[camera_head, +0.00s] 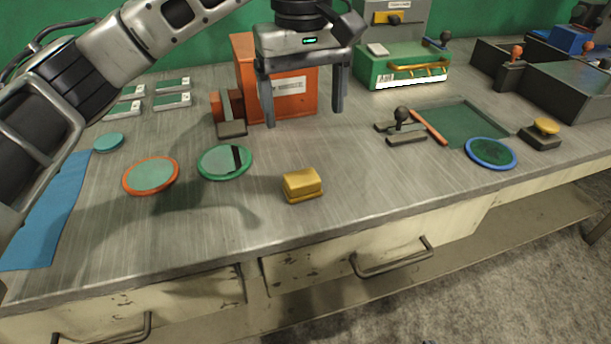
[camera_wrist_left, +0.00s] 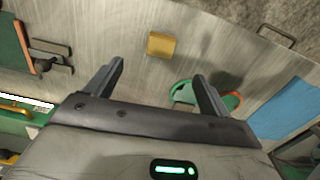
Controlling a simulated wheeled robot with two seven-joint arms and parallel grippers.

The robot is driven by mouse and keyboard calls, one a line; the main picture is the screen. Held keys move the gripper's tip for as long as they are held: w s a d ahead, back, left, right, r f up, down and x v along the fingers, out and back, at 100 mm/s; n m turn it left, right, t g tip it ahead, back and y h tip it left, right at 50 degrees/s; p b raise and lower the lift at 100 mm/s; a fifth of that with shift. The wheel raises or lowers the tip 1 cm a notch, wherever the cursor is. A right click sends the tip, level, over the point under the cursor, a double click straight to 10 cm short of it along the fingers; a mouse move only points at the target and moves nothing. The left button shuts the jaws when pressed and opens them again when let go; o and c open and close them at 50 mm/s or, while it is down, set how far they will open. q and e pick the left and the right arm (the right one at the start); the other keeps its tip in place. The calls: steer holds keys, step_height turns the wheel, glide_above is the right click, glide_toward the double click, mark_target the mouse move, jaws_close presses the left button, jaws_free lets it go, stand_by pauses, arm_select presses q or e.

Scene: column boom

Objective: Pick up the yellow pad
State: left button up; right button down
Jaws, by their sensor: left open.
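The yellow pad (camera_head: 302,185) is a small block lying on the metal workbench near its front edge. It also shows in the left wrist view (camera_wrist_left: 162,44), beyond the fingertips and between their directions. My left gripper (camera_head: 303,112) is open and empty, held above the bench and behind the pad in the head view. Its two fingers also show in the left wrist view (camera_wrist_left: 160,78), apart from the pad. My right gripper is not in view.
A green-rimmed disc (camera_head: 225,162) and an orange-rimmed disc (camera_head: 151,176) lie left of the pad. An orange box (camera_head: 245,75) stands behind my gripper. A lever fixture (camera_head: 402,125) and a blue-rimmed disc (camera_head: 491,153) are to the right. The bench around the pad is clear.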

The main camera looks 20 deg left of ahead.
arm_select(q)
glide_above(302, 177)
step_height(302, 177, down, 10)
steer(key=shift+s+r, duration=0.1)
steer(key=shift+r, duration=0.1)
steer(key=shift+f+p, duration=0.55)
steer(key=shift+f, duration=2.35)
steer(key=c, duration=1.1)
